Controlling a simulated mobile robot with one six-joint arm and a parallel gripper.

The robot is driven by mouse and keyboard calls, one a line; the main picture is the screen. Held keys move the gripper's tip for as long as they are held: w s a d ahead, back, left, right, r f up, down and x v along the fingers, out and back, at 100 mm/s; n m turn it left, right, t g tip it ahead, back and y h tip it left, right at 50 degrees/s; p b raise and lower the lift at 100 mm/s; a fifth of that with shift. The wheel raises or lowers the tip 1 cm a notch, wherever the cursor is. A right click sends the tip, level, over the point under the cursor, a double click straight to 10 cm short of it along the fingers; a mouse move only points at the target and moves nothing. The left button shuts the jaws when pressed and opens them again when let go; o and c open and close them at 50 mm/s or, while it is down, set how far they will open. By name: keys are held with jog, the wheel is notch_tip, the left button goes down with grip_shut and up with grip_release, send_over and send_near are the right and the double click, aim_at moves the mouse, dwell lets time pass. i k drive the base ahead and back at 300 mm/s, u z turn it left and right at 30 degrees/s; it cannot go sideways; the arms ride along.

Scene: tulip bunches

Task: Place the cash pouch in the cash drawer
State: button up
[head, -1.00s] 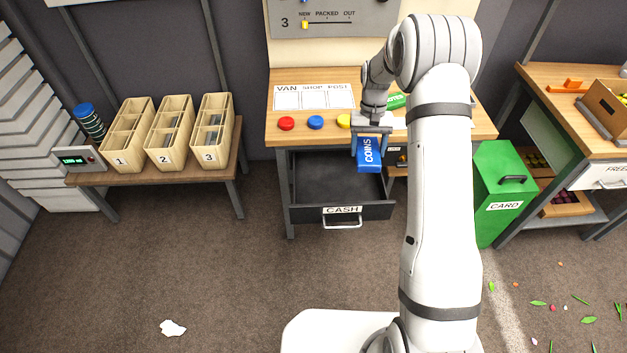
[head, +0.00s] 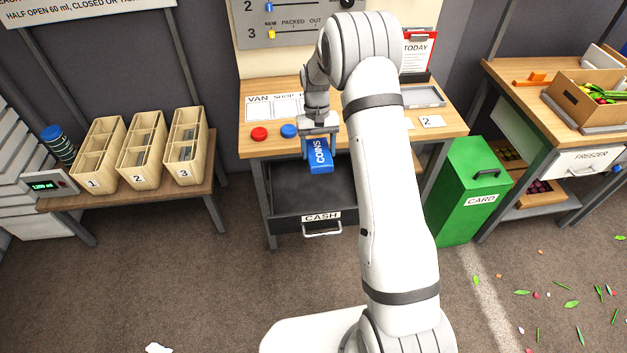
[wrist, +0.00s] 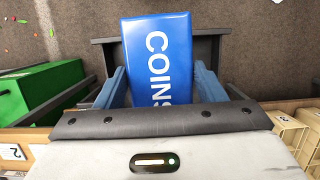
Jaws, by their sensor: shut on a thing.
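The cash pouch is a blue block-like bag (head: 319,156) marked COINS. My gripper (head: 319,143) is shut on it and holds it above the open cash drawer (head: 290,200). In the wrist view the pouch (wrist: 157,60) sits between my two fingers and hides most of the drawer (wrist: 215,48) behind it. The drawer is dark grey, pulled out from under the table, with a CASH label and a pale handle. The part of its inside that shows is bare. The pouch appears apart from the drawer floor.
The wooden tabletop (head: 265,147) is just behind, with a red button (head: 259,134) and a blue button (head: 289,131) near its front edge. A green CARD bin (head: 463,215) stands right of the table. Numbered wooden boxes (head: 140,165) stand on a left bench.

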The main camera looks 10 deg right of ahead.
aim_at(307, 190)
jog(key=u, duration=0.05)
jog(key=i, duration=0.9)
jog(key=z, duration=0.1)
